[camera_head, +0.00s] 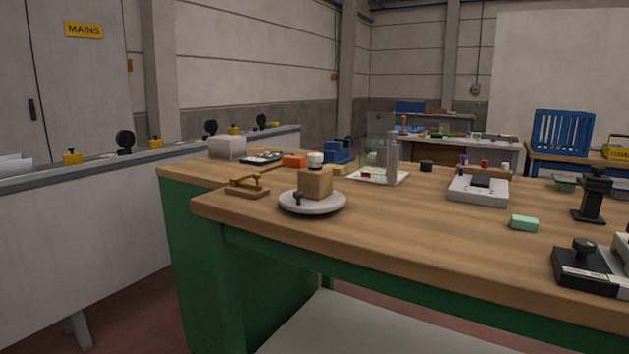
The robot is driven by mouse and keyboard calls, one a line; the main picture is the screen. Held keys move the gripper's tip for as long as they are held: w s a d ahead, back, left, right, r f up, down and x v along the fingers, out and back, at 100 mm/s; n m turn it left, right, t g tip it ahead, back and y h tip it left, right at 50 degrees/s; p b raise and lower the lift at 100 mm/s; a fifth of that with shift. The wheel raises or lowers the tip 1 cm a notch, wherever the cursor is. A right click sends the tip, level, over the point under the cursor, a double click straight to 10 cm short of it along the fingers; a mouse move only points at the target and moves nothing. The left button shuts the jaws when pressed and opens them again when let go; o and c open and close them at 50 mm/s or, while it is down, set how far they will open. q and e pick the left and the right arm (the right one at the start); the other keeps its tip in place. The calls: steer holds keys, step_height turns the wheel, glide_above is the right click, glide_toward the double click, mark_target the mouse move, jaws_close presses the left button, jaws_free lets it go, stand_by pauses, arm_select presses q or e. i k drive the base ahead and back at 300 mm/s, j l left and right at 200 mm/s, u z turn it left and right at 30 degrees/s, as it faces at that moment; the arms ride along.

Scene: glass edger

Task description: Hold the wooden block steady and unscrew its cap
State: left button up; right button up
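The wooden block (315,184) stands upright on a round light-grey plate (312,203) near the front left of the workbench. Its white cap (315,159) sits on top of the block, with a dark band visible at the cap. A small black knob or clamp (297,197) is at the front left of the block; I cannot tell whether it touches the block. Neither of my grippers shows in the head view.
The wooden bench (420,228) has a wooden-handled tool (246,187) left of the plate. A grey device (479,190), a green eraser-like block (524,223) and a black stand (592,195) are to the right.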

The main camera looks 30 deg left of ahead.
mark_target(316, 183)
steer(key=i+j+z, duration=0.25)
steer(key=j, duration=0.85)
steer(key=j+z, duration=0.3)
steer(key=j, duration=0.75)
steer(key=k, duration=0.05)
